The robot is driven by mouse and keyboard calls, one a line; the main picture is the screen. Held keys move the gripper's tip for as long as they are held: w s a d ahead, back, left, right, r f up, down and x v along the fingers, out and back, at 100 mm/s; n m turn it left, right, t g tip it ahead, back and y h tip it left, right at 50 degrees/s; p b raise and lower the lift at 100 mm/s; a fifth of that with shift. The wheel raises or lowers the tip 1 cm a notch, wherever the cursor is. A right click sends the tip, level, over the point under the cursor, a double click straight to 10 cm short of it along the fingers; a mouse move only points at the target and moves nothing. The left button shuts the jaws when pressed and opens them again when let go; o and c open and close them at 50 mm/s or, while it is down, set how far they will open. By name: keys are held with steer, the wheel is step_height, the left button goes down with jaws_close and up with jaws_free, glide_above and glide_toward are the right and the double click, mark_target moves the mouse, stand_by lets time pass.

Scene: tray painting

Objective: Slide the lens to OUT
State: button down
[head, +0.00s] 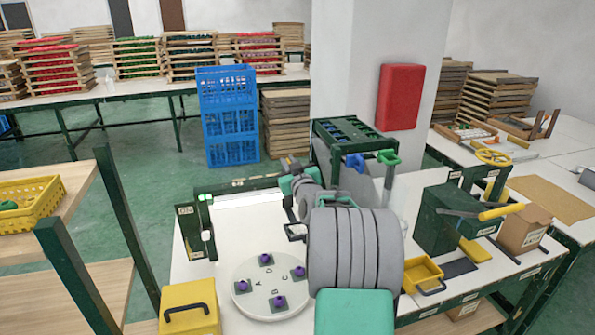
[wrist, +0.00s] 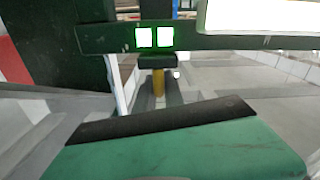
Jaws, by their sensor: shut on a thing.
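My gripper shows in the wrist view as a green body with a black edge (wrist: 160,122) across the bottom. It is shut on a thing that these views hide. A dark loop-shaped piece (head: 295,232) shows beside my arm in the head view; I cannot tell whether it belongs to the lens. I cannot make out the lens or an OUT mark. A lit white panel (head: 245,225) stands left of my arm. Two green lights (head: 205,197) glow on a dark green post at its left. The wrist view shows a brass post (wrist: 158,82) below the lights.
A round white plate (head: 255,308) with several purple knobs lies in front. A yellow box (head: 190,308) is at front left. A dark green rack (head: 355,135) stands behind my arm. A yellow bin (head: 423,272) and a dark green box (head: 445,218) are at right.

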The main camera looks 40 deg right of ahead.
steer(key=shift+s+d, duration=0.1)
steer(key=shift+d, duration=0.05)
steer(key=c, duration=1.5)
jaws_free()
steer(key=shift+d, duration=0.2)
steer(key=shift+a, duration=0.1)
steer(key=b+v, duration=0.1)
steer(key=v, duration=0.6)
steer(key=shift+s+b, duration=0.4)
steer(key=shift+a, duration=0.15)
